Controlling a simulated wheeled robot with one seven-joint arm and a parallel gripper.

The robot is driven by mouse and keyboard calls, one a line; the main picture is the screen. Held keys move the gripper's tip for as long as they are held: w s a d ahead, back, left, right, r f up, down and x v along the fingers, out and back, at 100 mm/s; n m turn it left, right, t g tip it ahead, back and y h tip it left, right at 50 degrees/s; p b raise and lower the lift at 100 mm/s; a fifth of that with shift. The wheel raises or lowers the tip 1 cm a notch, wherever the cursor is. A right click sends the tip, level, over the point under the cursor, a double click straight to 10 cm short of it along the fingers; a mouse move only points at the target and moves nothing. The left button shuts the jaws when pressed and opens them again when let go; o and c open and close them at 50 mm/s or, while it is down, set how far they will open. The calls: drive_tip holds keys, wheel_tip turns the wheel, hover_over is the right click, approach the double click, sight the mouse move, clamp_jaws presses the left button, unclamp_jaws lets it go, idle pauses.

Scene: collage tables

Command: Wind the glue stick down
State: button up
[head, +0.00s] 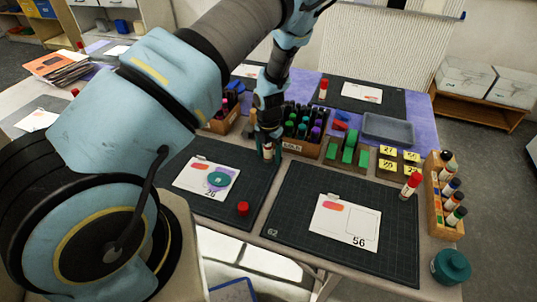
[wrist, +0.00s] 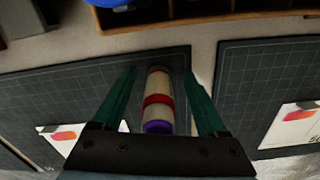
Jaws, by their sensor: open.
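A glue stick (head: 268,151) stands on the left cutting mat (head: 225,150) near its back right part. In the wrist view the glue stick (wrist: 157,98) has a pale body, a red band and a purple end towards the camera. My gripper (wrist: 161,80) is open, with its two green fingers on either side of the stick and a gap on each side. In the head view my gripper (head: 265,138) is low over the mat at the stick; its fingers are small and partly hidden there. A loose red cap (head: 243,208) lies on the mat's front part.
Card 26 (head: 190,181) with a teal round object (head: 219,180) lies left of the stick. A wooden box of pens (head: 310,146) stands close behind. Another mat (head: 285,240) with card 56 (head: 345,222) and a red-capped glue stick (head: 410,186) is to the right.

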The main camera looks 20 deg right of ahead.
drive_tip(key=m+b, duration=0.1)
drive_tip(key=m, duration=0.3)
drive_tip(key=shift+f, duration=0.2)
drive_tip(key=m+b, duration=0.1)
drive_tip(key=m, duration=0.2)
drive_tip(key=shift+m, duration=0.4)
drive_tip(key=m, duration=0.3)
drive_tip(key=m+b, duration=0.1)
drive_tip(key=m, duration=0.1)
drive_tip(key=shift+s+r+m, duration=0.15)
drive_tip(key=shift+r+m, duration=0.05)
drive_tip(key=shift+m, duration=0.2)
